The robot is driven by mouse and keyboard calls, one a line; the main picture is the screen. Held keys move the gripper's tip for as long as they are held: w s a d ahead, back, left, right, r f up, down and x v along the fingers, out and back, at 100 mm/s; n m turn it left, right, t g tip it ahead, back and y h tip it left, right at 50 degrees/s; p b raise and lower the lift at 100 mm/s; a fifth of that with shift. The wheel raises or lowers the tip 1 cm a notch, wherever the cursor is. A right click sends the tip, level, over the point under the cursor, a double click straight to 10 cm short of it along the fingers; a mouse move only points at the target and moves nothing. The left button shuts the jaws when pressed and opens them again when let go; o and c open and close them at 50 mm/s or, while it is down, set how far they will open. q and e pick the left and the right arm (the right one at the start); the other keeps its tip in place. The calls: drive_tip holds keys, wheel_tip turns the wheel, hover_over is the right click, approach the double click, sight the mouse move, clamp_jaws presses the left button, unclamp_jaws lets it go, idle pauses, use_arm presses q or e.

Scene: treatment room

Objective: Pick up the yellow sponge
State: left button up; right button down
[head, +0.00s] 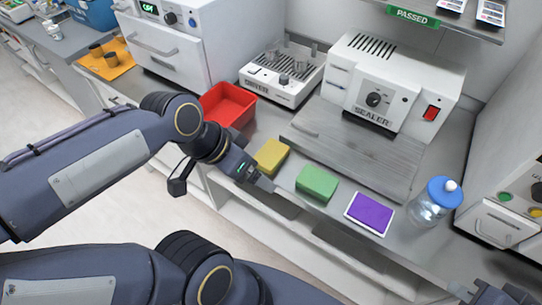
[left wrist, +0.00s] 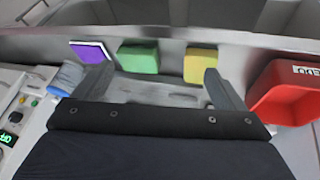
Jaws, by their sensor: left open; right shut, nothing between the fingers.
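The yellow sponge (head: 272,156) lies on the grey counter near its front edge, between the red bin and the green sponge. In the left wrist view the yellow sponge (left wrist: 201,65) appears beside the tip of the right-hand finger. My left gripper (head: 260,181) is open and empty, just in front of the yellow sponge; its fingers (left wrist: 160,76) are spread apart. Whether a finger touches the sponge is unclear. My right gripper (head: 490,293) is shut and empty at the bottom right corner, partly cut off by the frame.
A green sponge (head: 317,184) and a purple pad (head: 369,214) lie to the right along the counter edge. A red bin (head: 228,105) stands behind left. A blue-capped bottle (head: 434,203) stands at right. The sealer (head: 385,85) and a shaker (head: 282,75) stand behind.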

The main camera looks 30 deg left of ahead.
use_arm(q)
drive_tip(key=w+a+m+g+y, duration=0.1)
drive_tip(key=w+a+m+g, duration=0.1)
drive_tip(key=w+m, duration=0.45)
drive_tip(key=m+g+y, duration=0.2)
drive_tip(key=m, duration=0.7)
hover_over(269, 152)
wheel_tip(269, 152, down, 4)
drive_tip(key=shift+s+d+r, duration=0.1)
drive_tip(key=shift+s+r, duration=0.05)
drive_tip(key=shift+r, duration=0.05)
drive_tip(key=shift+w+f+m+y, duration=0.2)
drive_tip(key=shift+w+m+y, duration=0.05)
drive_tip(key=shift+y, duration=0.05)
wheel_tip(269, 152, down, 8)
drive_tip(key=shift+s+r, duration=0.1)
drive_tip(key=shift+r, duration=0.05)
drive_tip(key=shift+c, duration=0.4)
drive_tip(key=c, duration=0.6)
drive_tip(key=shift+r, duration=0.1)
